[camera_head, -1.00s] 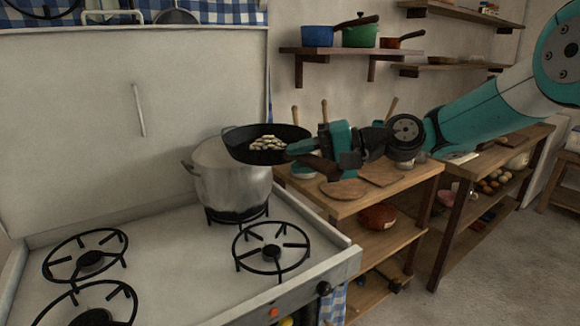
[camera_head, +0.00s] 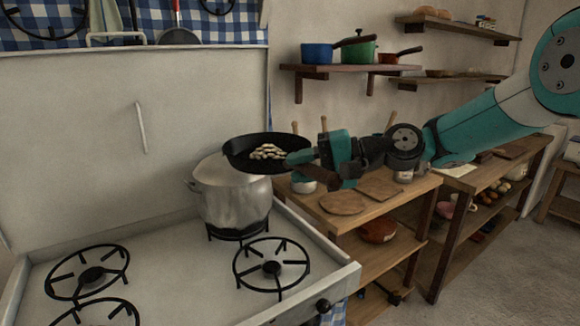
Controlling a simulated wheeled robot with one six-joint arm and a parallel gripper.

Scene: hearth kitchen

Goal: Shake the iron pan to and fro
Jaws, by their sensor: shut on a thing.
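The black iron pan (camera_head: 236,148) is held in the air above and a little to the right of the large steel pot (camera_head: 229,203). It looks roughly level. Several pale pieces (camera_head: 268,152) lie together in the pan. My gripper (camera_head: 312,160) is at the pan's right side, shut on its handle. The handle is mostly hidden by the gripper's fingers. The pan covers part of the pot's top, and I cannot tell whether they touch.
The pot stands on a back burner of the white stove (camera_head: 190,250). A front burner (camera_head: 271,268) is bare. A wooden shelf table (camera_head: 350,212) with boards stands below my gripper. A wall shelf (camera_head: 345,68) with pots hangs behind.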

